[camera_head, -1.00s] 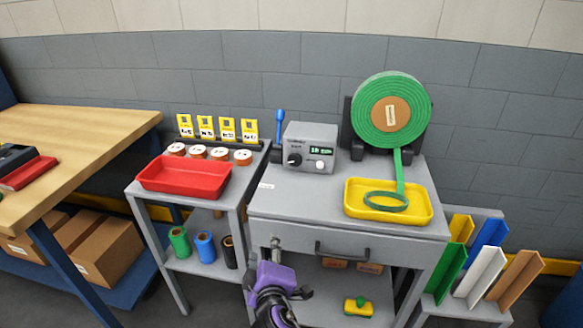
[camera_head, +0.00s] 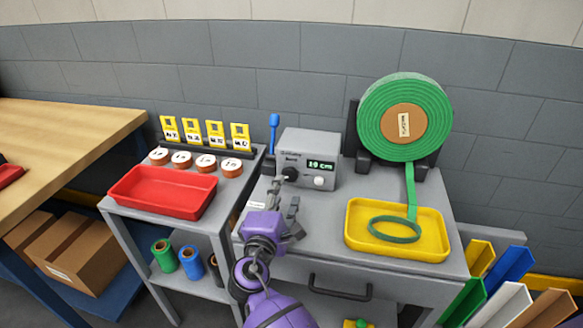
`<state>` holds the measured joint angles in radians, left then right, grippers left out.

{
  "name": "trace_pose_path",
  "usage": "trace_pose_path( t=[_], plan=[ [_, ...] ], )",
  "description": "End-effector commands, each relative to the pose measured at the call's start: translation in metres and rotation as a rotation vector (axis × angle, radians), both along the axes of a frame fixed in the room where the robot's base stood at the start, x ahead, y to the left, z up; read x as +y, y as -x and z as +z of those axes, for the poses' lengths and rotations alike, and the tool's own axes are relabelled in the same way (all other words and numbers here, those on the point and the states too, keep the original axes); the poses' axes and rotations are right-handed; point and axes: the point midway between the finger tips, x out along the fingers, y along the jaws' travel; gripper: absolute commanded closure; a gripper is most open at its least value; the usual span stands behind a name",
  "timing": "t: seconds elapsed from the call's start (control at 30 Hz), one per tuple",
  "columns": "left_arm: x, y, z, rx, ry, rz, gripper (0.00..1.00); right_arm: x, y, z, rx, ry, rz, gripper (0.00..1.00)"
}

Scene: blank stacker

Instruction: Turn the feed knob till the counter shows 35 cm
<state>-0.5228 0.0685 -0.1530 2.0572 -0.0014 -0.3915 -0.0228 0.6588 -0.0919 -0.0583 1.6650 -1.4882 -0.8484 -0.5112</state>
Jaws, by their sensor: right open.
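The grey feeder box (camera_head: 309,152) stands on the middle cart. Its front has a lit counter (camera_head: 320,165), a dark knob (camera_head: 290,174) on the left and a white knob (camera_head: 320,182) on the right. The counter shows two digits starting with 1, then "cm"; the second digit is too small to read surely. My right gripper (camera_head: 286,194) is open and empty, just below and in front of the dark knob, and I cannot tell whether it touches. A green roll (camera_head: 371,124) feeds a strip down into the yellow tray (camera_head: 357,246), where it lies in a loop. My left gripper is not in view.
A blue-handled lever (camera_head: 273,128) stands just left of the box. The red tray (camera_head: 128,203), several labelled rolls and yellow cards sit on the left cart. A drawer handle (camera_head: 340,288) juts from the middle cart's front.

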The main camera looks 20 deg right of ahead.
Motion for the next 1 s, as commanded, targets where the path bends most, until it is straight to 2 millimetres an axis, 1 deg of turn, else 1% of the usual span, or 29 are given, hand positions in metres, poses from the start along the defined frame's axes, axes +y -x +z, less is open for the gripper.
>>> trace_pose_path(
  t=[0.17,0.3,0.5,0.63,0.9,1.0],
  plan=[
    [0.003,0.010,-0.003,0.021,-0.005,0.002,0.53,-0.010,-0.015,0.001,-0.002,0.002,0.001,0.54],
    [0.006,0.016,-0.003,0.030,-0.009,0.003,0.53,-0.023,-0.035,0.002,-0.002,0.001,-0.001,0.54],
    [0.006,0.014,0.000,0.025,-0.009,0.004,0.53,-0.038,-0.057,0.001,-0.001,0.001,0.000,0.54],
    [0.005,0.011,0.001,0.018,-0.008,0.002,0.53,-0.042,-0.063,0.000,0.000,0.000,0.000,0.54],
    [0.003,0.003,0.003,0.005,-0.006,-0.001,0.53,-0.043,-0.064,0.000,0.000,-0.001,0.001,0.54],
    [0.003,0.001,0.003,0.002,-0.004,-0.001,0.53,-0.043,-0.064,0.000,0.000,-0.001,0.001,0.67]
  ],
)
